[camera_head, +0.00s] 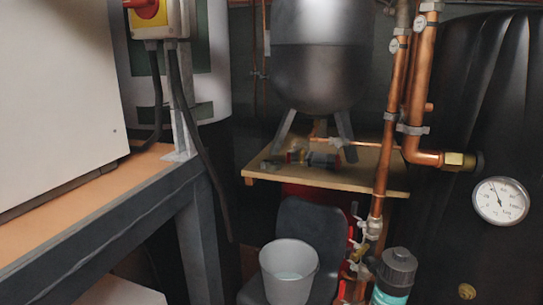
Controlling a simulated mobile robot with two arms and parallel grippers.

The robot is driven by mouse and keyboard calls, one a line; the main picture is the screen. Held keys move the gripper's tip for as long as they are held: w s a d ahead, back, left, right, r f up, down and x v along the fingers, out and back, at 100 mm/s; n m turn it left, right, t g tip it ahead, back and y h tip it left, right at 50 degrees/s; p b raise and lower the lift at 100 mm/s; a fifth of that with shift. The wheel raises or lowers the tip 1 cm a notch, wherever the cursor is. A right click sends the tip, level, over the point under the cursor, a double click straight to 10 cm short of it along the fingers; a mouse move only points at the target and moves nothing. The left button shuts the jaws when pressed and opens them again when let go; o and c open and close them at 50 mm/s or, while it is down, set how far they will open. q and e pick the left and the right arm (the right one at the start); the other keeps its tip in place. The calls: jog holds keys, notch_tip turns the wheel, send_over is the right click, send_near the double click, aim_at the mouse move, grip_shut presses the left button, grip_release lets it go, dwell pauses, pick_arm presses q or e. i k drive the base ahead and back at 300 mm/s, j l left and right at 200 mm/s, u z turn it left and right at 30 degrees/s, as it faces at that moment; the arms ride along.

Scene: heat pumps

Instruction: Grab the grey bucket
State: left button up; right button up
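The grey bucket (289,273) stands upright at the bottom middle of the head view. Its round rim is open upward, and a pale bluish patch shows inside. It appears to rest on a dark chair or seat (311,231) with a rounded backrest behind it. The bottom of the bucket is close to the frame's lower edge. Neither of my grippers is in view.
A workbench (70,232) with a white box fills the left. A wooden shelf (372,176) carrying a grey tank (318,75) is above and behind the bucket. Copper pipes (390,130), a dark-lidded container (396,270) and a gauge (500,201) are at right.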

aim_at(288, 267)
jog(key=i+l, duration=0.7)
jog(key=i, duration=0.1)
